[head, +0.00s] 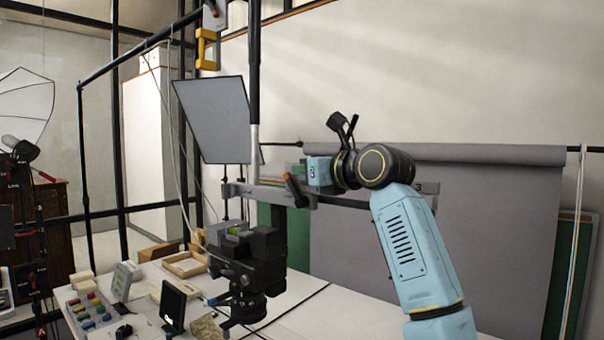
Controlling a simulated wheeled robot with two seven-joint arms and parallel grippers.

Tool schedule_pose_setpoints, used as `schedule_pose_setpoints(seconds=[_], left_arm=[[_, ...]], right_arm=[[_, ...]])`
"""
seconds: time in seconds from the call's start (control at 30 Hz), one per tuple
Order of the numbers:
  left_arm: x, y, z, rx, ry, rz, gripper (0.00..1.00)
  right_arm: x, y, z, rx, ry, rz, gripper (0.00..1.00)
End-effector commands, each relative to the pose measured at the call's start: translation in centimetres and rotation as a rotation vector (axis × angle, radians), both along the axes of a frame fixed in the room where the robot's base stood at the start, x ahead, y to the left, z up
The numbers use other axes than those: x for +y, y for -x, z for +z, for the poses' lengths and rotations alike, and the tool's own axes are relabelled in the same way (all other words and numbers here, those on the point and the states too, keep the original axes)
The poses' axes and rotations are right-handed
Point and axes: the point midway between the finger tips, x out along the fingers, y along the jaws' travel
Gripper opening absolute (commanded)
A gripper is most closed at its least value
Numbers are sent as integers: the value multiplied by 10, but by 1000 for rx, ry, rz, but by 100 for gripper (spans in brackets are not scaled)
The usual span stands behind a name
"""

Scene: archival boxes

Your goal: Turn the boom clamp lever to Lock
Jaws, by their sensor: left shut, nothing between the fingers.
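The boom clamp lever (297,191) is a short dark lever with orange-brown on it. It sits on the grey horizontal boom (262,196), near the foot of the vertical pole, and leans with its upper end to the left. No Lock marking is readable at this size. My left gripper (318,171) is just right of and slightly above the lever, beside the boom. It is shut and empty; its fingertips are hard to make out. From this view I cannot tell whether it touches the lever. My right gripper is out of view.
A black camera (248,252) hangs below the boom above a white table (300,308). The table holds a button box (91,311), a small dark screen (173,305) and wooden trays (186,264). A grey panel (214,118) stands behind; a grey backdrop (500,220) hangs at right.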

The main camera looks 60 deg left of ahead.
Motion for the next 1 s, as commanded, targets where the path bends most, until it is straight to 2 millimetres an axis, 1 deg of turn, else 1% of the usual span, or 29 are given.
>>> schedule_pose_setpoints(seconds=[0.13, 0.3, 0.5, 0.6, 0.7, 1.0], left_arm=[[-23, -1, 18, -4, 0, -2, 0], [-57, -6, 38, -3, -1, -3, 0], [-88, -10, 60, -2, 0, 0, 0], [-97, -11, 67, -1, 1, 1, 0], [-102, -12, 71, -1, 1, 2, 0], [-104, -12, 72, -1, 1, 2, 0]], right_arm=[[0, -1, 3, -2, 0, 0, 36], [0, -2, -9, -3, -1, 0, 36], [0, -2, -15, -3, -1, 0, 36], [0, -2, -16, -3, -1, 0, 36], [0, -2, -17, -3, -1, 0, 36], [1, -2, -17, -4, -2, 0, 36]])
